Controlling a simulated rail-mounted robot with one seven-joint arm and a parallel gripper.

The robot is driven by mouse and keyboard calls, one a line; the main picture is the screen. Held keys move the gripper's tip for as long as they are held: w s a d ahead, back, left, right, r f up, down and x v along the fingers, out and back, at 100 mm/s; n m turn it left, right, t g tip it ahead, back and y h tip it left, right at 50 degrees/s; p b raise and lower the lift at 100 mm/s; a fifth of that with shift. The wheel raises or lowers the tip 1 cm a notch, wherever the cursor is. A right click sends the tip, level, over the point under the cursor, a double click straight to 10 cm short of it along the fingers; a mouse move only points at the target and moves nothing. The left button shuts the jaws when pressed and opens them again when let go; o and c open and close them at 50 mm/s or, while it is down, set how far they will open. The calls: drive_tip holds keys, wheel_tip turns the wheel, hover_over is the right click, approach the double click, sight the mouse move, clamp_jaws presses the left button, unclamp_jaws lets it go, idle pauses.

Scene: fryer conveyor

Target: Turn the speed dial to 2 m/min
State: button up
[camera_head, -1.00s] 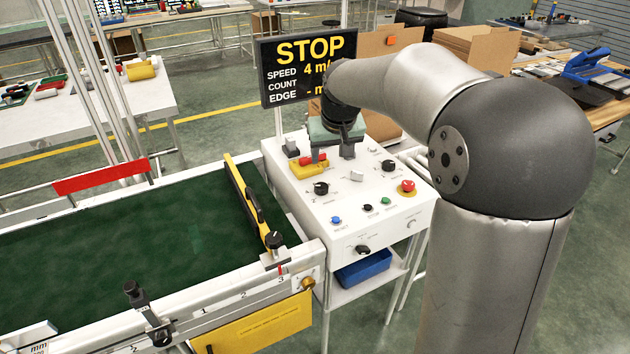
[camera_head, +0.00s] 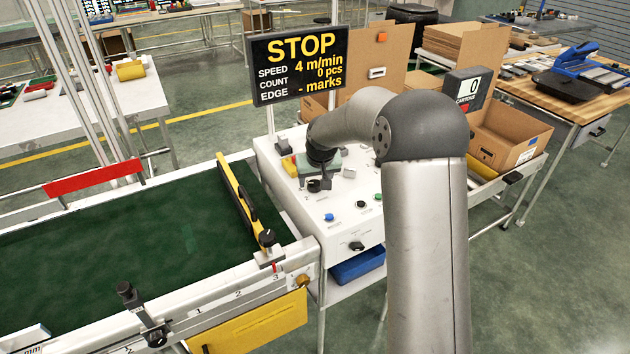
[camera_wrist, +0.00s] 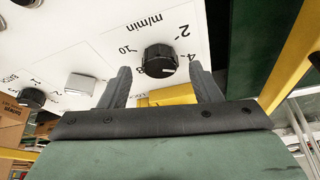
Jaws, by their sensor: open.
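The black speed dial (camera_wrist: 160,60) shows in the wrist view beside "m/min" and printed numbers, with 2 and 4 on one side and 8 and 10 on the other. My gripper (camera_wrist: 160,78) is open and empty, its two grey fingers spread on either side of the dial in the picture; I cannot tell their height above it. In the head view my gripper (camera_head: 316,180) points down at the white control panel (camera_head: 295,205), and largely hides the dial. The display (camera_head: 300,66) reads STOP, speed 4 m/min, count 0 pcs.
A blue button (camera_head: 329,217) and a lower black knob (camera_head: 356,246) are on the panel. The green conveyor belt (camera_head: 120,240) with a yellow guide (camera_head: 238,200) lies left. Cartons (camera_head: 515,140) stand right.

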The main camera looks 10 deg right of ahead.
drive_tip(key=shift+x, duration=0.85)
drive_tip(key=c, duration=1)
drive_tip(key=shift+d+r+n, duration=0.1)
drive_tip(key=shift+n, duration=0.3)
drive_tip(key=n+y+p, duration=0.1)
drive_tip(key=n, duration=0.1)
drive_tip(key=n+y, duration=0.1)
drive_tip(key=n, duration=0.1)
drive_tip(key=shift+d+n+g+p, duration=0.2)
drive_tip(key=shift+n+g+p, duration=0.1)
drive_tip(key=shift+n+p, duration=0.1)
drive_tip(key=n+g, duration=0.1)
drive_tip(key=n, duration=0.2)
drive_tip(key=n+g+y+p, duration=0.1)
drive_tip(key=n, duration=0.2)
drive_tip(key=shift+w+y, duration=0.15)
drive_tip(key=shift+y, duration=0.15)
drive_tip(key=shift+n, duration=0.3)
